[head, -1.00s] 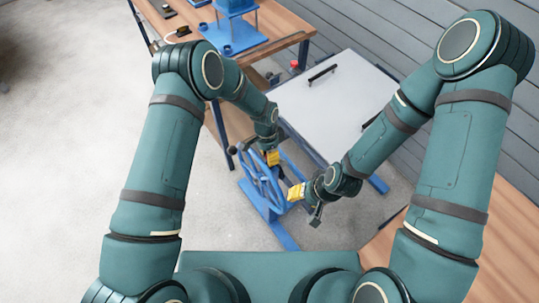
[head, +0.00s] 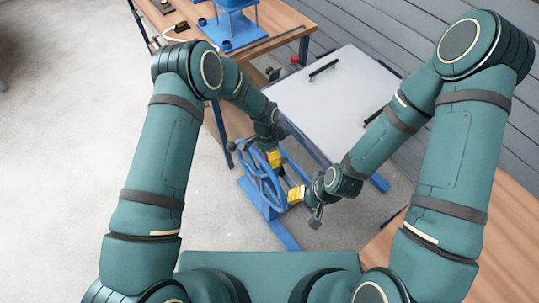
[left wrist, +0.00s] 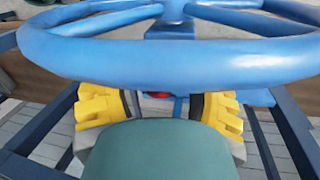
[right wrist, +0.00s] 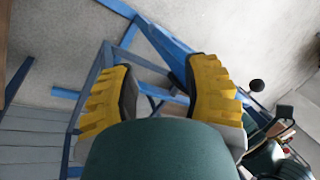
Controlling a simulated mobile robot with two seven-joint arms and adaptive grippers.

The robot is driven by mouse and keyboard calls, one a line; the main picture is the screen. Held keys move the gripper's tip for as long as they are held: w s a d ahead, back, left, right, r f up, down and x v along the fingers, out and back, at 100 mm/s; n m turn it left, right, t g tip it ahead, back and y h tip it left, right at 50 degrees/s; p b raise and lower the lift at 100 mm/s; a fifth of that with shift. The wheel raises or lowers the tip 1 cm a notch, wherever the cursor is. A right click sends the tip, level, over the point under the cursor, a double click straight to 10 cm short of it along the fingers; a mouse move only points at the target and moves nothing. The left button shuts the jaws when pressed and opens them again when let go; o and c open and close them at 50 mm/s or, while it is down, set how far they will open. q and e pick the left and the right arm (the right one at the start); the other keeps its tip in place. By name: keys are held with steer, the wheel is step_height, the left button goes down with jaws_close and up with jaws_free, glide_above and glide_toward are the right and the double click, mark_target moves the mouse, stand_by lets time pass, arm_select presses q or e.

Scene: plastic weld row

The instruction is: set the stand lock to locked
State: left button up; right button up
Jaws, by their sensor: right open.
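I cannot pick out the stand lock for certain. A dark ball knob (head: 231,147) shows left of the blue wheel (head: 262,183) in the head view. A dark ball knob (right wrist: 257,86) also shows at the right in the right wrist view. My left gripper (head: 274,158) is beside the wheel. In the left wrist view its yellow fingers (left wrist: 163,108) are apart, with the wheel's rim (left wrist: 165,57) crossing in front of them. My right gripper (head: 297,194) is open just right of the wheel. Its fingers (right wrist: 158,92) hold nothing in the right wrist view.
A pale-topped table (head: 335,100) with dark handles stands behind the wheel. A wooden bench (head: 283,22) with a blue fixture (head: 230,35) is at the back. Another wooden surface (head: 480,220) is at the right. The floor (head: 70,140) at the left is clear.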

arm_select(q)
step_height(320, 180, up, 12)
steer(key=w, duration=0.2)
steer(key=shift+a, duration=0.45)
steer(key=shift+f, duration=0.15)
